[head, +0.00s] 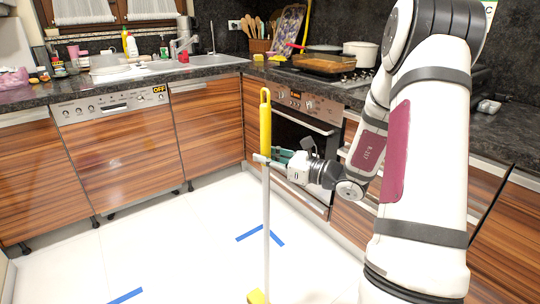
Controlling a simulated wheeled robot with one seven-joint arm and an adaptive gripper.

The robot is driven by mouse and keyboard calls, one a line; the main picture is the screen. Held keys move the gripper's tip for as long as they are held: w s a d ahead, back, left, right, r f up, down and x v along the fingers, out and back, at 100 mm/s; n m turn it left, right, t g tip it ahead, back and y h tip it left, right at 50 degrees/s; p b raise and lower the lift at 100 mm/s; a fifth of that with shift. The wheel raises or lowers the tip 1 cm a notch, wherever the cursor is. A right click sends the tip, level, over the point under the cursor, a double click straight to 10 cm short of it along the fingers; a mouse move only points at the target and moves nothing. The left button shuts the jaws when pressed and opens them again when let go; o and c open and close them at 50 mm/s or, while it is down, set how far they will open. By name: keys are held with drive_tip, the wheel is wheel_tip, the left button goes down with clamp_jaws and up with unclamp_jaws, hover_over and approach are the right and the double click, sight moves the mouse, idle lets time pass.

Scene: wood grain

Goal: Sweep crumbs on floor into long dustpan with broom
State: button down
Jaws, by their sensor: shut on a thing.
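A broom with a yellow grip (265,125) and a pale shaft (266,215) stands about upright in the middle of the head view. Its yellow head (257,297) is cut off at the bottom edge, so the bristles are hidden. My gripper (268,160) is shut on the broom, near the lower end of the yellow grip. The white floor (180,240) shows around it. I cannot make out any crumbs or a long dustpan in this view.
Blue tape marks (262,236) lie on the floor, with another strip (126,296) at lower left. Wood-grain cabinets, a dishwasher (115,135) and an oven (300,145) border the floor. The counter holds a sink, pots and a baking tray (325,63). Left-middle floor is clear.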

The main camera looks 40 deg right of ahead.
drive_tip(key=shift+a, duration=0.15)
drive_tip(key=shift+a, duration=1.45)
drive_tip(key=shift+s+a+f, duration=0.1)
drive_tip(key=shift+a, duration=1.35)
drive_tip(key=shift+a, duration=0.15)
drive_tip(key=shift+s+a, duration=0.1)
drive_tip(key=shift+a, duration=1.25)
